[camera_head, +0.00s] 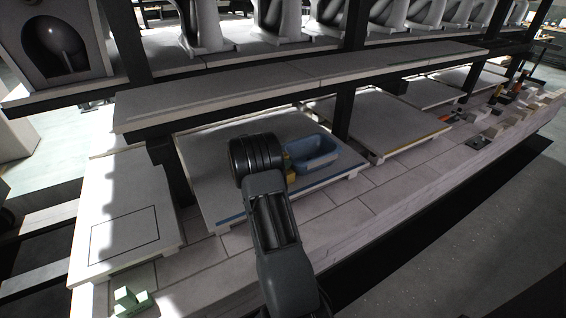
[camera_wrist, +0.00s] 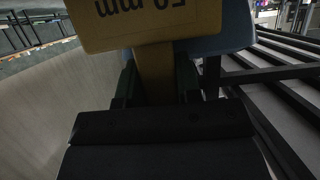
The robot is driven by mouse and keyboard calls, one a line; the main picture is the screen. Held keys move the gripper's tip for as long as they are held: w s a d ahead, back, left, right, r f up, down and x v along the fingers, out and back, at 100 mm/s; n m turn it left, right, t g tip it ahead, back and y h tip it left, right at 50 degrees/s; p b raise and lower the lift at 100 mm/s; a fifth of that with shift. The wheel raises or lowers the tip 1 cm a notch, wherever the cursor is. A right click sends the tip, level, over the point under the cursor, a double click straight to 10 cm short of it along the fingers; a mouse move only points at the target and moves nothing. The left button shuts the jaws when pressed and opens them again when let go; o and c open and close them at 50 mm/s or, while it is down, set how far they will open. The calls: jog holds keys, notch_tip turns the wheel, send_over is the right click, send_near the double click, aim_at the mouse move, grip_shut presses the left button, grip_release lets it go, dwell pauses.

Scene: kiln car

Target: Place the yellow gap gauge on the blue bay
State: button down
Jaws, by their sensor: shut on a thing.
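The yellow gap gauge (camera_wrist: 150,22) fills the top of the wrist view, with "50 mm" upside down on its plate. My gripper (camera_wrist: 158,85) is shut on its narrow yellow stem, one dark finger on each side. In the head view only a small yellow part of the gauge (camera_head: 288,163) shows beside my dark wrist. The blue bay appears to be the grey slab (camera_head: 205,160) with a blue strip along its front edge. My gripper and the gauge are over this slab in the picture; whether the gauge touches it is hidden.
A blue bin (camera_head: 322,157) stands on the slab just right of the gauge; it also shows behind the gauge in the wrist view (camera_wrist: 228,38). A shelf (camera_head: 300,82) and a dark post (camera_head: 343,115) are close behind. The slab's left part is clear.

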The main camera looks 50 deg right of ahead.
jog(key=shift+f, duration=0.1)
jog(key=c, duration=0.8)
grip_release()
jog(key=shift+a+r, duration=0.2)
jog(key=shift+r, duration=0.05)
jog(key=p+v, duration=0.1)
jog(key=v, duration=1)
jog(key=shift+a+p, duration=0.25)
jog(key=shift+p, duration=0.05)
jog(key=shift+w, duration=0.2)
